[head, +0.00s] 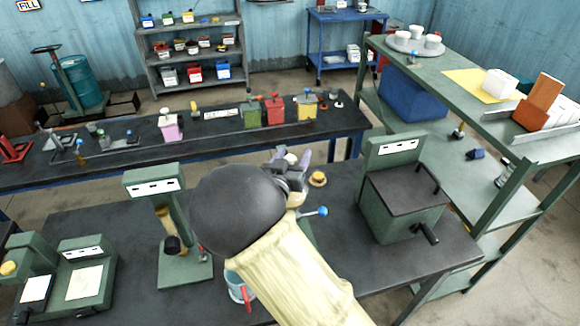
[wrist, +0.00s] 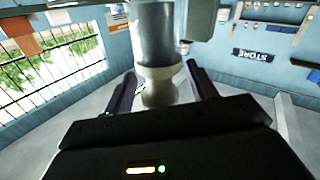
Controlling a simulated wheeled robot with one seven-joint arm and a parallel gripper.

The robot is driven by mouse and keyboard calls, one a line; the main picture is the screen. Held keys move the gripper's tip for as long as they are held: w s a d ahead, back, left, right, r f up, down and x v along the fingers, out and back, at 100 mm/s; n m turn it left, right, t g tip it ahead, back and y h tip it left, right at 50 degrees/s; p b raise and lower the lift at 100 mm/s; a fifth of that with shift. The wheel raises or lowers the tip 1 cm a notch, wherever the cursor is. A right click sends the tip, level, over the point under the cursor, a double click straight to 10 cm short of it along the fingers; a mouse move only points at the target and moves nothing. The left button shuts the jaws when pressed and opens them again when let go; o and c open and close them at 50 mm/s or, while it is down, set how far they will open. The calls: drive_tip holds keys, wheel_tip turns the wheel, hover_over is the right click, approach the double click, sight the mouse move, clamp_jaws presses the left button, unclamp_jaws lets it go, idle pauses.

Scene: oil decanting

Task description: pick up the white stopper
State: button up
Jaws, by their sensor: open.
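My gripper (head: 292,158) is open, held above the near dark bench around its middle, with its purple fingers pointing away from the head camera. In the wrist view, my open gripper (wrist: 161,82) has one finger on each side of a pale, flared piece (wrist: 159,90) that looks like the white stopper. Gaps show between it and the fingers. A grey cylinder (wrist: 157,35) rises directly above the pale piece; I cannot tell whether they are one object.
A green box with a dark lid (head: 403,190) stands right of my gripper. A brass ring-like piece (head: 318,179) and a blue-knobbed rod (head: 316,212) are close by. A green stand (head: 172,230) is to the left. A pail (head: 236,287) is partly behind my arm.

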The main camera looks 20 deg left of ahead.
drive_tip(key=c, duration=1.1)
drive_tip(key=shift+r, duration=0.1)
wheel_tip(320, 180, up, 10)
drive_tip(key=b, duration=0.3)
drive_tip(key=shift+w+a, duration=0.1)
